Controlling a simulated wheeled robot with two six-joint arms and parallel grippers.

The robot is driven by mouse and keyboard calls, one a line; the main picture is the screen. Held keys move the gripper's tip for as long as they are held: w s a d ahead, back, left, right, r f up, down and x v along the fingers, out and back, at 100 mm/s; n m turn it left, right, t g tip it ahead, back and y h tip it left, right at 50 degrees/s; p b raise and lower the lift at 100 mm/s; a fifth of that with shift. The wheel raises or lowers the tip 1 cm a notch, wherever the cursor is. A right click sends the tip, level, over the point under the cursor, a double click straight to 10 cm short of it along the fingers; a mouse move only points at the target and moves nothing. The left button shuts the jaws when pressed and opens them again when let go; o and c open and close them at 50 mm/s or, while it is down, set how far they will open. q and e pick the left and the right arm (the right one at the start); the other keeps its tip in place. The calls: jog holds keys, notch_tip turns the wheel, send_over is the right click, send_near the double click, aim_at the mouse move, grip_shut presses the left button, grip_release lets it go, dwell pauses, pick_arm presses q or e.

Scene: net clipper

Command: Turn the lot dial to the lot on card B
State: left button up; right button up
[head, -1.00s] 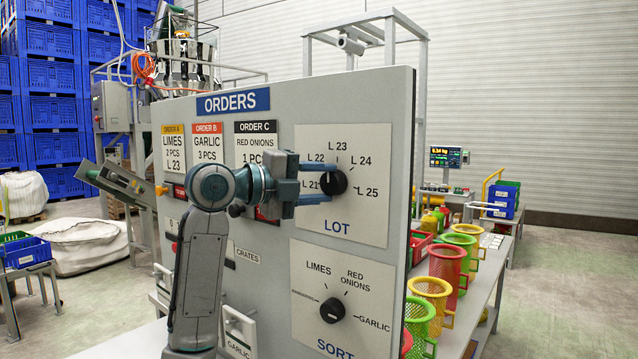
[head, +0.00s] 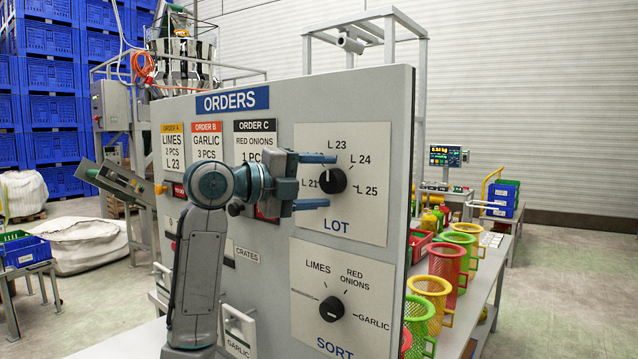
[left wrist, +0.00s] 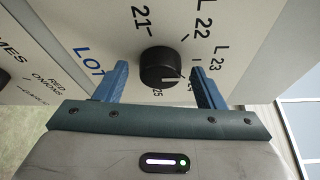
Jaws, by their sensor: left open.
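The lot dial (head: 334,181) is a round black knob on the LOT plate of the orders board, ringed by L 21 to L 25. My left gripper (head: 326,181) is open, one finger above and one below the knob. In the left wrist view the knob (left wrist: 160,67) sits between the spread fingers, with gaps on both sides. A pale mark shows on the knob; I cannot tell exactly which label it faces. The upper finger covers L 22. Card B (head: 208,142) reads garlic, 3 pcs; its lower line is hidden behind my arm. My right gripper is not in view.
The sort dial (head: 332,310) is below the LOT plate. Card A (head: 173,148) shows L 23, and card C (head: 255,140) is partly covered. Coloured mesh baskets (head: 447,262) stand on a table right of the board.

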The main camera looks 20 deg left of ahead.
pick_arm(q)
jog(key=shift+s+a+f, duration=0.1)
jog(key=shift+s+a, duration=0.15)
jog(key=shift+a, duration=0.1)
jog(key=b+v, duration=0.4)
jog(key=v, duration=0.5)
jog(key=shift+s+a, duration=0.25)
jog(key=shift+s, duration=0.05)
